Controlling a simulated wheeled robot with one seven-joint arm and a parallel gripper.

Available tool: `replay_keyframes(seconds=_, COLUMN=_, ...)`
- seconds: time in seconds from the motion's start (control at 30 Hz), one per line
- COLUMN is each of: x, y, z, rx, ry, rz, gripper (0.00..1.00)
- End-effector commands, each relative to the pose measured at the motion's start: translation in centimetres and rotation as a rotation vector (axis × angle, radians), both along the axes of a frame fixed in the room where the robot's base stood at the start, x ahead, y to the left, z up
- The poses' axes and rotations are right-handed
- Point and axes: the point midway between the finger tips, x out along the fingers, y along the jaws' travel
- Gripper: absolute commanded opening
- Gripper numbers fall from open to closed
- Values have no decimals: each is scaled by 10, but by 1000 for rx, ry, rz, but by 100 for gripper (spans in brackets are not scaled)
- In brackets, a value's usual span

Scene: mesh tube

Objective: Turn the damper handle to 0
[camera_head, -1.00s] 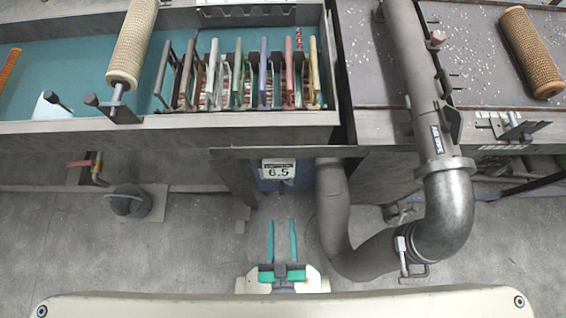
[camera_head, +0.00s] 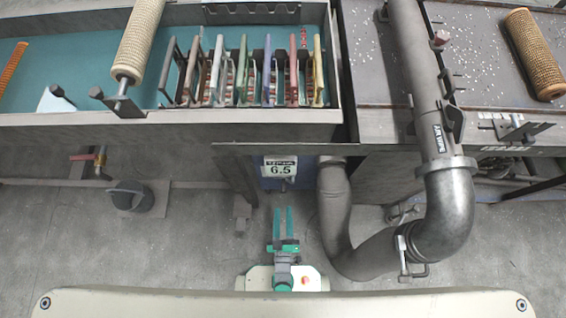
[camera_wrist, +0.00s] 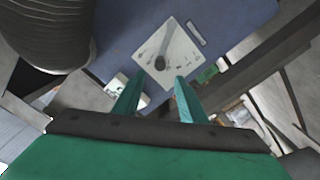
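In the wrist view a white square dial plate (camera_wrist: 178,56) is fixed to a blue panel and looks tilted there. A small dark handle (camera_wrist: 160,62) sits on it; I take this for the damper handle. Its end points toward my gripper. My gripper (camera_wrist: 161,75) has its two green fingers apart, with nothing between them. The handle lies just beyond the fingertips, between their lines, with no clear contact. The dial cannot be made out there. The dial's markings are too small to read.
A thick grey pipe (camera_head: 333,205) stands close right of my gripper in the head view, joining a metal elbow (camera_head: 448,210). Workbenches run above.

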Motion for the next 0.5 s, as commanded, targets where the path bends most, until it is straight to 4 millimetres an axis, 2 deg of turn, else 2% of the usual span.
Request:
replay_keyframes(seconds=0.17, x=21, y=0, z=1, rx=-1, ry=-4, rz=0, gripper=38)
replay_keyframes(seconds=0.5, x=79, y=0, z=1, rx=0, ry=-1, rz=0, gripper=38)
